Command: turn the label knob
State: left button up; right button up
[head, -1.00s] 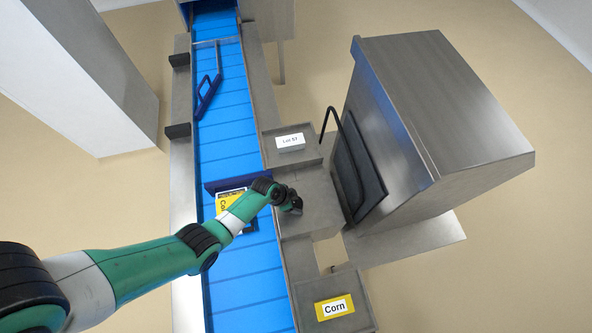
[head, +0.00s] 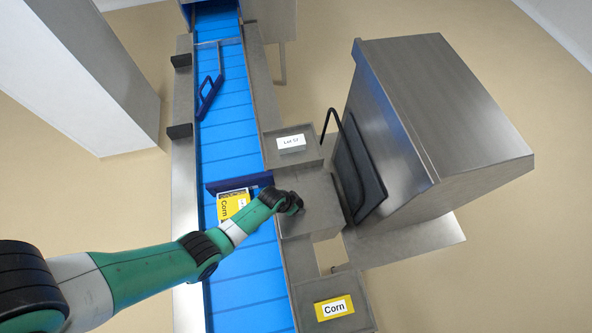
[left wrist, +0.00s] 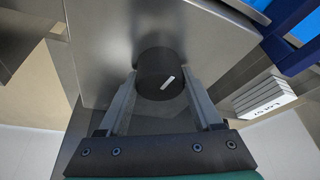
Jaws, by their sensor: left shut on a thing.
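The label knob (left wrist: 160,76) is a black round knob with a white mark, on a grey metal face in the left wrist view. The white mark lies tilted on its front. My left gripper (left wrist: 160,92) has a finger on each side of the knob and is shut on it. In the head view the left gripper (head: 296,207) is at the metal housing beside the blue belt, and the knob is hidden there by the wrist. My right gripper is not in view.
A yellow Corn pack (head: 229,207) lies on the blue belt (head: 240,260) by a dark blue bar (head: 238,184). A white Lot 57 label stack (head: 291,143) and a yellow Corn stack (head: 334,308) sit in side trays. A large steel machine (head: 440,130) with a black handle stands right.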

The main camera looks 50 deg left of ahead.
pick_arm(q)
jog(key=shift+n+y, duration=0.4)
jog(key=shift+n, duration=0.5)
jog(key=n+y+b, duration=0.1)
jog(key=n, duration=0.2)
jog(key=shift+n+g, duration=0.3)
jog(key=n+y+p, duration=0.1)
jog(key=n, duration=0.2)
jog(key=shift+n+g, duration=0.4)
jog(key=n+y, duration=0.1)
jog(key=n, duration=0.1)
jog(key=shift+w+n+g, duration=0.1)
jog(key=shift+n+g, duration=0.2)
jog(key=shift+g, duration=0.1)
jog(key=n, duration=0.2)
jog(key=shift+f+n+g+b, duration=0.1)
jog(key=shift+n+g+b, duration=0.2)
jog(key=shift+g+b, duration=0.1)
jog(key=shift+n+g+y+b, duration=0.35)
jog(key=shift+n+b, duration=0.35)
jog(key=shift+n, duration=0.6)
